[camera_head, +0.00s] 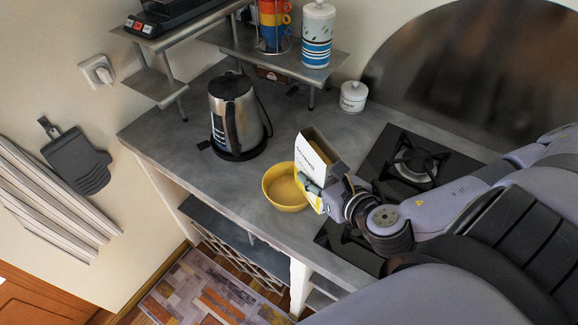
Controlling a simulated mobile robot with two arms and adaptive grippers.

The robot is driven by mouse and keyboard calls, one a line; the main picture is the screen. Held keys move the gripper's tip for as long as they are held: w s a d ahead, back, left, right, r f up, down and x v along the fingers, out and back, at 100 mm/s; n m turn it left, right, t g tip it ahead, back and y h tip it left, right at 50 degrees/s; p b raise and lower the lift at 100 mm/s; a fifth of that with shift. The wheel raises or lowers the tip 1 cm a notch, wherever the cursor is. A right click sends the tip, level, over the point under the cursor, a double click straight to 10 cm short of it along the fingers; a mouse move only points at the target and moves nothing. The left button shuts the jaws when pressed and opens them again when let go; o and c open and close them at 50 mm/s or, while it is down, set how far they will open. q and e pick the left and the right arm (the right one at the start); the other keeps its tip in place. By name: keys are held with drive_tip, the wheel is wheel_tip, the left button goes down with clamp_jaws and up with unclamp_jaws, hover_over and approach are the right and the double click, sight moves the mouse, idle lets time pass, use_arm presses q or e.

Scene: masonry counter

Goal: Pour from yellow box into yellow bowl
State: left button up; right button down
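The yellow bowl (278,193) stands upright on the grey counter, near its front edge. A little yellow shows inside it, but I cannot tell contents from the bowl's own surface. The yellow box (316,157), with a white and yellow face and an open top, is at the bowl's right side, tilted and partly overlapping the bowl's rim in view. My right gripper (325,186) is shut on the box from the right and hides part of it. I cannot tell whether anything is flowing out. My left gripper is out of view.
A steel kettle (234,118) stands left of the bowl. A black gas hob (395,150) lies right, under my arm. A small white jar (353,96) is behind. A raised metal shelf (270,62) holds stacked cups and a canister (317,35). The counter's front edge is close to the bowl.

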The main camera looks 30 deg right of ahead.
drive_tip(key=shift+s+r+g+p, duration=0.15)
drive_tip(key=shift+r+g+p, duration=0.3)
drive_tip(key=shift+p, duration=0.5)
drive_tip(key=shift+s+r+g+p, duration=0.15)
drive_tip(key=shift+r+g+p, duration=0.1)
drive_tip(key=shift+r+p, duration=0.5)
drive_tip(key=shift+s+f+g+p, duration=0.15)
drive_tip(key=shift+g+p, duration=0.15)
drive_tip(key=shift+p, duration=0.2)
drive_tip(key=shift+d+f+n+g, duration=0.1)
drive_tip(key=shift+f+n+g, duration=0.2)
drive_tip(key=shift+f+g, duration=0.1)
drive_tip(key=shift+s+g+p, duration=0.2)
drive_tip(key=shift+g+p, duration=0.2)
drive_tip(key=shift+g, duration=0.1)
drive_tip(key=shift+r+h, duration=0.15)
drive_tip(key=shift+h, duration=0.15)
